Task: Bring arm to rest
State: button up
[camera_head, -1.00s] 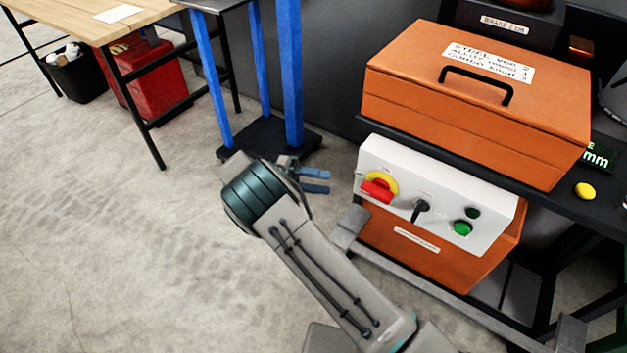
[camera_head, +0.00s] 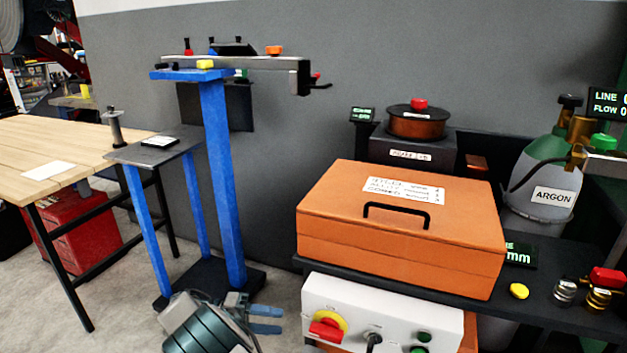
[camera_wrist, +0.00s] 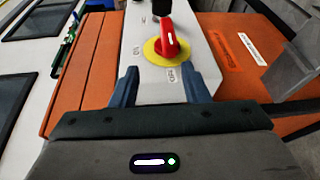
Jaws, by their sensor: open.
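My gripper (camera_head: 266,320) shows at the bottom of the head view, left of the white control panel, with its two blue fingers apart. Nothing is between the fingers. In the wrist view my gripper (camera_wrist: 158,88) is open too, its fingers framing the lower end of the white panel (camera_wrist: 170,75). A red rotary switch on a yellow disc (camera_wrist: 167,45) lies beyond the fingertips. The same red switch (camera_head: 326,329) shows in the head view. Whether the fingers touch anything there cannot be told, but a gap shows in the head view.
An orange box (camera_head: 400,245) with a black handle sits on a dark shelf above the panel. A blue stand (camera_head: 220,180) rises behind my gripper. A wooden table (camera_head: 60,150) and a red box (camera_head: 80,235) are at left. Grey floor (camera_head: 115,300) is clear.

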jog(key=s+d+r+g+y+p, duration=0.3)
jog(key=d+r+y+p, duration=0.6)
jog(key=d+r, duration=0.95)
jog(key=s+d+r+t+y+p, duration=0.3)
jog(key=s+d+r+y+p, duration=0.1)
jog(key=s+r, duration=0.3)
jog(key=s+d+r+t+y+p, duration=0.3)
jog(key=s+d+r+y+p, duration=0.1)
jog(key=s+r, duration=0.4)
jog(key=shift+s+d+m+p, duration=0.15)
jog(key=shift+s+m+p, duration=0.25)
jog(key=shift+s, duration=0.55)
